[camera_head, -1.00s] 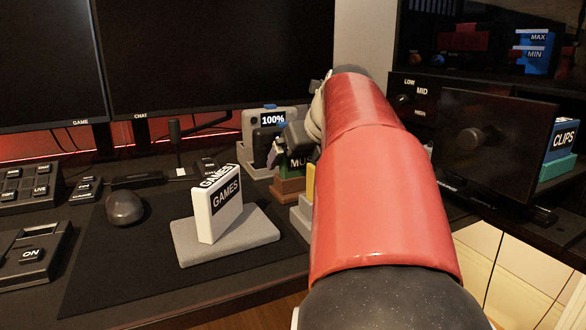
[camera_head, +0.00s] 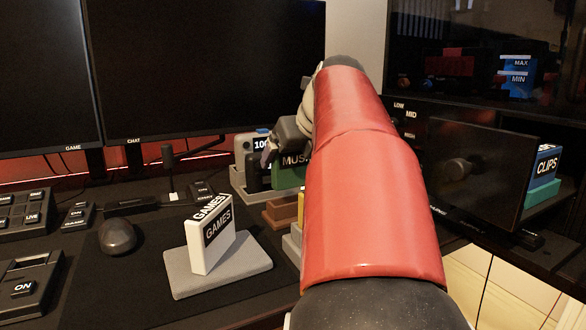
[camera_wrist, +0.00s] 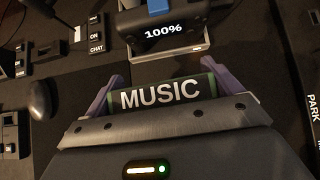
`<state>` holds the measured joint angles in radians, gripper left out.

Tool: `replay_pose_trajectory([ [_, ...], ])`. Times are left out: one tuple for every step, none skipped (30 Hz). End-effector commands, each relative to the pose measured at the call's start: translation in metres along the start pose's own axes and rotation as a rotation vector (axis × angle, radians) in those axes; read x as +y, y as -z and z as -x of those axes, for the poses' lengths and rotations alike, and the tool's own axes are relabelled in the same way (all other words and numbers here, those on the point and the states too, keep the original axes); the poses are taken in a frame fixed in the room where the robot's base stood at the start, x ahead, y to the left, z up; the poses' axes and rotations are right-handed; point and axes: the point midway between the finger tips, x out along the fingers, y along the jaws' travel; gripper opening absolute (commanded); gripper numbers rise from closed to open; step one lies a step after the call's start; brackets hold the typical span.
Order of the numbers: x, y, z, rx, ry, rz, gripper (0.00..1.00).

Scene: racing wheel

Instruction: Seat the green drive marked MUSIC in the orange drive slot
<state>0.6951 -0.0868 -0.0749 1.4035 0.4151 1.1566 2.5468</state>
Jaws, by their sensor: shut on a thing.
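The green drive with the white-on-black MUSIC label (camera_head: 292,179) is held in my gripper (camera_head: 278,148), partly hidden by my arm. In the wrist view the drive (camera_wrist: 168,95) sits between my gripper's two purple fingers (camera_wrist: 163,92), label facing the camera. In the head view the drive is raised above a low brownish-orange block (camera_head: 283,213), with a gap between them. This block is partly hidden by my arm; I cannot tell whether it is the orange drive slot.
A grey unit marked 100% (camera_head: 242,170) with a blue top stands behind the drive; it shows in the wrist view (camera_wrist: 165,32). A white GAMES drive (camera_head: 210,240) stands in a grey base. A mouse (camera_head: 118,236) is left. Monitors stand behind; a dark screen (camera_head: 480,170) is right.

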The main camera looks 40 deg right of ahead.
Motion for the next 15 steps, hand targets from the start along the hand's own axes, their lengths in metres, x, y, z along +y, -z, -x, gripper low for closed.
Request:
replay_pose_trajectory([
  [0.0, -0.016, 0.015, -0.004, 0.002, 0.002, 0.62],
  [0.0, -0.022, 0.021, -0.005, 0.002, 0.003, 0.62],
  [0.0, -0.031, 0.03, -0.004, 0.002, 0.003, 0.62],
  [0.0, -0.038, 0.036, -0.004, 0.002, 0.002, 0.62],
  [0.0, -0.044, 0.043, -0.004, 0.001, 0.003, 0.62],
  [0.0, -0.052, 0.051, -0.004, 0.001, 0.003, 0.62],
  [0.0, -0.058, 0.057, -0.004, 0.001, 0.003, 0.62],
  [0.0, -0.063, 0.062, -0.004, 0.001, 0.002, 0.62],
  [0.0, -0.07, 0.069, -0.004, 0.002, 0.002, 0.62],
  [0.0, -0.074, 0.074, -0.003, 0.001, 0.001, 0.62],
  [0.0, -0.079, 0.078, -0.003, 0.001, 0.001, 0.62],
  [0.0, -0.084, 0.083, -0.003, 0.001, 0.002, 0.62],
  [0.0, -0.086, 0.086, -0.002, 0.001, 0.002, 0.62],
  [0.0, -0.09, 0.089, -0.002, 0.001, 0.002, 0.62],
  [0.0, -0.093, 0.092, -0.003, 0.001, 0.001, 0.62],
])
